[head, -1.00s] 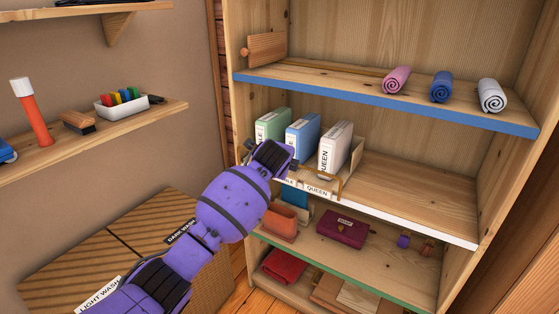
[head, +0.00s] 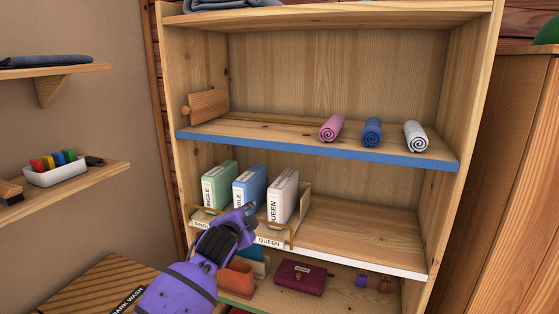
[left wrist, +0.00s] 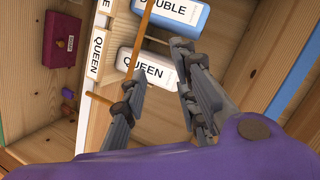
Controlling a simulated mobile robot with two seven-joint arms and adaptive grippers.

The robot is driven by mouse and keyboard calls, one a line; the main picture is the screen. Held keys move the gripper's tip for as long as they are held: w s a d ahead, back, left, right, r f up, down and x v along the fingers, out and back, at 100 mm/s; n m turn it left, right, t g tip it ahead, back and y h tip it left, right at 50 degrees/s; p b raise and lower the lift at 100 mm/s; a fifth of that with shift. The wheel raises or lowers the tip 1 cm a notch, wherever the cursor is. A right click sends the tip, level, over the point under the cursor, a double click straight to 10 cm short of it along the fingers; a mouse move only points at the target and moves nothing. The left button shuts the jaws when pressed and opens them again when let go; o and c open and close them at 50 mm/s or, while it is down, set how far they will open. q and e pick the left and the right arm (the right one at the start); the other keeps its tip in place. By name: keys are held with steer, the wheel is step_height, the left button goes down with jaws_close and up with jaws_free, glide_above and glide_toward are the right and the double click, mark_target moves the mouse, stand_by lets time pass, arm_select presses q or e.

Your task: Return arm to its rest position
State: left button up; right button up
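My left gripper (head: 248,212) is in front of a wooden sorter (head: 297,222) on the middle shelf. The sorter holds upright green (head: 219,188), blue (head: 249,186) and white (head: 284,196) boxes; the white one is marked QUEEN. In the left wrist view, my left gripper's two grey fingers (left wrist: 158,66) stand apart, in front of the white QUEEN box (left wrist: 144,72) and near the blue DOUBLE box (left wrist: 180,12). No held object shows between them. My left forearm hides part of the sorter's front. My right gripper is not in view.
The blue-edged shelf (head: 290,146) above holds pink, blue and white rolls. A dark red box (head: 300,277) and an orange container (head: 236,279) sit on the shelf below. A wall shelf (head: 100,178) and a wooden box (head: 95,285) stand left. The middle shelf's right side (head: 370,235) is clear.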

arm_select(q)
steer(key=s+a+f+n+h+p, duration=0.15)
steer(key=s+f+n, duration=0.65)
steer(key=s+f, duration=1.3)
steer(key=s+a+f+n+g+y, duration=0.1)
steer(key=s+f, duration=0.3)
steer(key=s, duration=0.8)
steer(key=s+a+f+n+g+y+p, duration=0.1)
steer(key=s+a+f, duration=0.3)
steer(key=s, duration=0.9)
steer(key=s+a+f+n+g+y+p, duration=0.1)
steer(key=s+a+f+n+g, duration=0.1)
steer(key=s, duration=1)
step_height(320, 180, down, 2)
steer(key=shift+s+a+n+g, duration=0.25)
steer(key=shift+a+n+g, duration=0.1)
steer(key=shift+n+g, duration=0.4)
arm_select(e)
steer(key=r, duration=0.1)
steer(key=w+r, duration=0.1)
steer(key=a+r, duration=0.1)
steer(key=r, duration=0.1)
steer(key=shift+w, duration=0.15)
